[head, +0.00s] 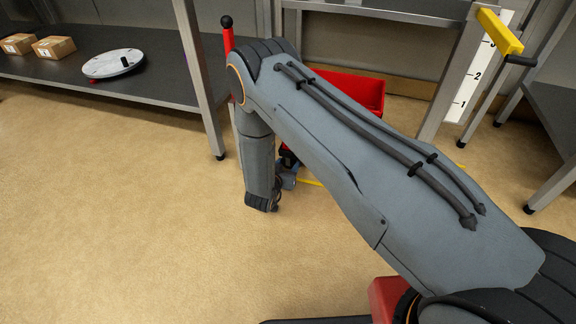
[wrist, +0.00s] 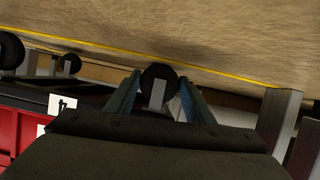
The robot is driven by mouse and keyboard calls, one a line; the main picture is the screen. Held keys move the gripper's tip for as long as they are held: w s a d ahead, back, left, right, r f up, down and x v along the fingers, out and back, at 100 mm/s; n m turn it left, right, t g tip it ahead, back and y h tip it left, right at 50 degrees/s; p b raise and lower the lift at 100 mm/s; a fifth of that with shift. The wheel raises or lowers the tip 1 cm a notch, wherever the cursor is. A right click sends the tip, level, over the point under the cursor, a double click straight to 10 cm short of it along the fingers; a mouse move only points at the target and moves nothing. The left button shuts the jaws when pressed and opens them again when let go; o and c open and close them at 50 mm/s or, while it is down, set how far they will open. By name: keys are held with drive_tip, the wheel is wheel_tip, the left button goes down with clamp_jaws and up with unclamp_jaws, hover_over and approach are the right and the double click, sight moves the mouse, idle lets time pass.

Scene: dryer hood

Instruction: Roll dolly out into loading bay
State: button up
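The dolly shows in the head view as a red bin (head: 362,92), partly hidden behind my arm. In the wrist view, its red side (wrist: 12,128) and dark frame stand at the left, with black wheels (wrist: 10,50) by the floor. My gripper (wrist: 158,78) has its two fingers apart, with a black wheel-like disc on a grey bracket (wrist: 157,94) seen between them. I cannot tell whether the fingers touch it. In the head view, my gripper (head: 288,178) is low near the floor, mostly hidden by my arm.
A yellow line (wrist: 215,70) runs along the floor. A grey shelf (head: 150,88) at left holds small boxes (head: 53,47) and a white disc (head: 112,64). A red post with a black knob (head: 228,36) stands beside it. Table legs (head: 540,190) stand at right. The left foreground floor is clear.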

drive_tip(key=o, duration=0.4)
drive_tip(key=shift+a, duration=0.1)
drive_tip(key=p+v, duration=0.4)
drive_tip(key=v, duration=0.2)
drive_tip(key=shift+s+r, duration=0.15)
drive_tip(key=shift+r, duration=0.05)
drive_tip(key=shift+s+a+r, duration=0.15)
drive_tip(key=shift+s+a, duration=0.15)
drive_tip(key=shift+s, duration=0.3)
